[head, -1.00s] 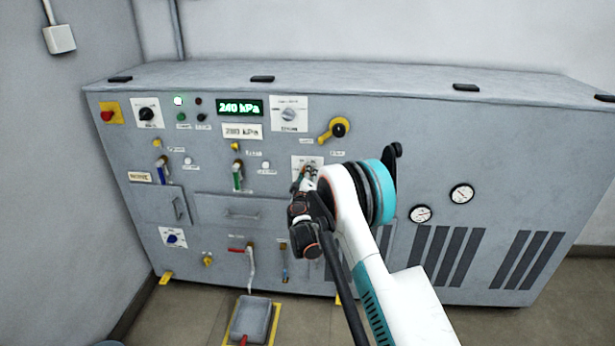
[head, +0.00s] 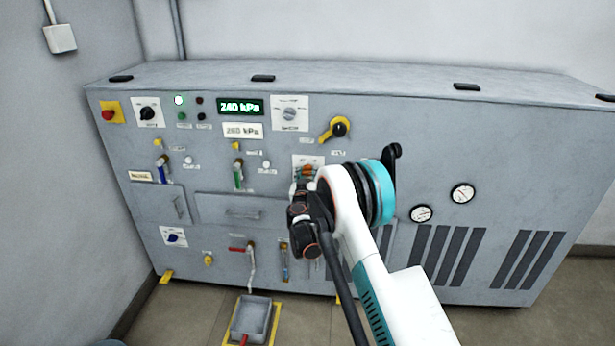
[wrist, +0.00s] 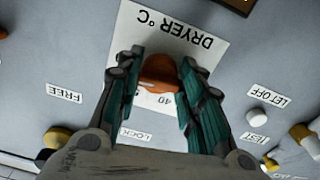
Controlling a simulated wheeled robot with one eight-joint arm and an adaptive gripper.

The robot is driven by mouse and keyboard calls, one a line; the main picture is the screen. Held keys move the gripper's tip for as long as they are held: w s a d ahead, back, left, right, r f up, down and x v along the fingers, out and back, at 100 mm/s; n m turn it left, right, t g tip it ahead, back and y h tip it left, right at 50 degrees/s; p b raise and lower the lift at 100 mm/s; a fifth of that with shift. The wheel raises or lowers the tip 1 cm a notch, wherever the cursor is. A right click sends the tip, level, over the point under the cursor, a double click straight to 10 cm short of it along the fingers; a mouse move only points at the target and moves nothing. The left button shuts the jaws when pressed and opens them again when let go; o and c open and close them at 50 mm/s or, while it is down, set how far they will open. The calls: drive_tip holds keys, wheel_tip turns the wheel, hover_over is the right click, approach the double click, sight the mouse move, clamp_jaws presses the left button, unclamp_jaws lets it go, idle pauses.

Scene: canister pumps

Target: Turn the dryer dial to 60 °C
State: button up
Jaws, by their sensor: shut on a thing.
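The dryer dial (wrist: 158,72) is an orange knob on a white plate (wrist: 180,32) marked "DRYER °C". The plate appears upside down in the wrist view, with a "40" mark showing beside the knob. My gripper (wrist: 160,64) has its two dark green fingers on either side of the knob, shut on it. The fingers and knob hide much of the scale, so the dial's setting cannot be read. In the head view, the plate (head: 306,160) shows just above my gripper (head: 305,177), partly covered by it.
A green display (head: 240,107) reads 240 kPa. A white-plated knob (head: 290,113) and a yellow lever with a black knob (head: 338,129) sit above the dryer plate. FREE (wrist: 64,93) and LET OFF (wrist: 269,95) labels flank it. Two gauges (head: 462,194) are at the right.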

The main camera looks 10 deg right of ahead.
drive_tip(key=shift+f+m, duration=0.1)
drive_tip(key=shift+m, duration=0.6)
drive_tip(key=o, duration=1)
drive_tip(key=shift+o, duration=0.2)
drive_tip(key=shift+s+a, duration=0.1)
drive_tip(key=v, duration=1.2)
